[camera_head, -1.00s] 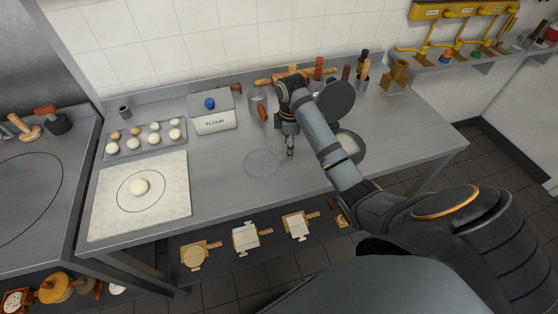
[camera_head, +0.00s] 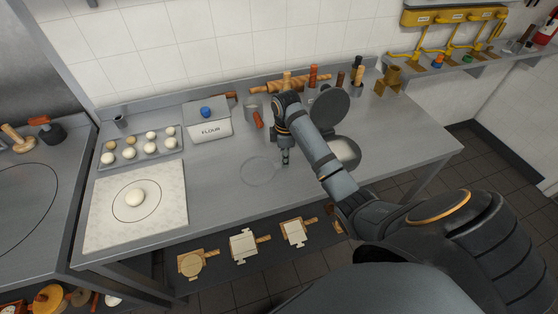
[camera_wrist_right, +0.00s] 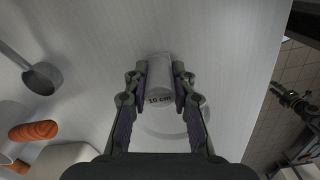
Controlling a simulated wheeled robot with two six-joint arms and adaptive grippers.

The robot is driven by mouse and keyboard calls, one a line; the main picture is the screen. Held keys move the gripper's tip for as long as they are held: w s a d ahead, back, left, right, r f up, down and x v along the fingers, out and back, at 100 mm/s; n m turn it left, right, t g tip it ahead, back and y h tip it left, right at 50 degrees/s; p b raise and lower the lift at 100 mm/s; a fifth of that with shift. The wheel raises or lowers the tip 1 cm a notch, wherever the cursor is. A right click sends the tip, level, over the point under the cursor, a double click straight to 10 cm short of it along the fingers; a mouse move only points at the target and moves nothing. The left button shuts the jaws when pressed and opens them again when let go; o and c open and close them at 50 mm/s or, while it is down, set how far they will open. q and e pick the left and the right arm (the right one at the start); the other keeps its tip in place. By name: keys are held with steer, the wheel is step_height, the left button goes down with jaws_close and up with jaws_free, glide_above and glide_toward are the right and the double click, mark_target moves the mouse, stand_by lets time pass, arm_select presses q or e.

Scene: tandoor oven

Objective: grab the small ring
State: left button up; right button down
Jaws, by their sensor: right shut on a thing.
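My right gripper (camera_head: 285,160) points down close over the steel table, at the right edge of a thin pale circle (camera_head: 248,181). My left gripper is not in view.
A floured board (camera_head: 105,222) with a dough ball, a tray (camera_head: 118,162) of dough balls and a flour box (camera_head: 208,128) stand at left. The table's front middle is clear.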

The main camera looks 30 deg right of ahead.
steer(key=shift+w+r, duration=0.1)
steer(key=shift+r, duration=0.4)
steer(key=r+p, duration=0.1)
steer(key=r, duration=0.2)
steer(key=shift+s+a+r+p, duration=0.2)
steer(key=shift+r+p, duration=0.15)
steer(key=shift+r, duration=0.05)
steer(key=s+a+r+p, duration=0.7)
steer(key=a+r+p, duration=0.1)
steer(key=a+p, duration=0.3)
steer(key=shift+a+p, duration=0.25)
steer(key=shift+p, duration=0.6)
